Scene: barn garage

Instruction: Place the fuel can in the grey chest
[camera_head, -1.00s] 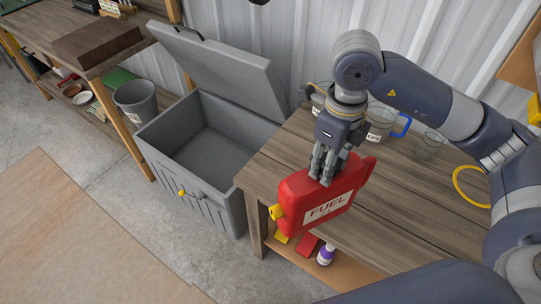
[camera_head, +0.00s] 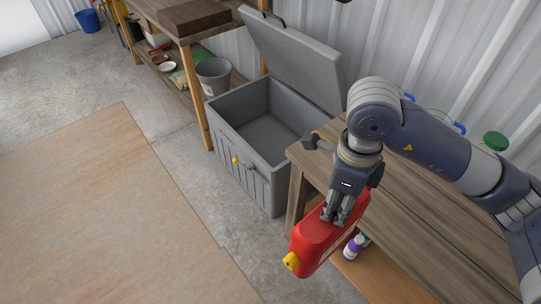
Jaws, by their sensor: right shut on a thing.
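The red fuel can (camera_head: 318,240) with a yellow cap hangs tilted from my right gripper (camera_head: 338,218), which is shut on its top. The can is at the front left edge of the wooden table, its cap end out past the edge. The grey chest (camera_head: 240,150) stands on the floor left of and behind the table, with its lid (camera_head: 292,62) raised against the wall. The visible inside of the chest is empty. My left gripper is not in view.
The wooden table (camera_head: 435,222) borders the chest on the right, with a purple-labelled bottle (camera_head: 353,247) on its lower shelf. The floor in front of the chest is clear.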

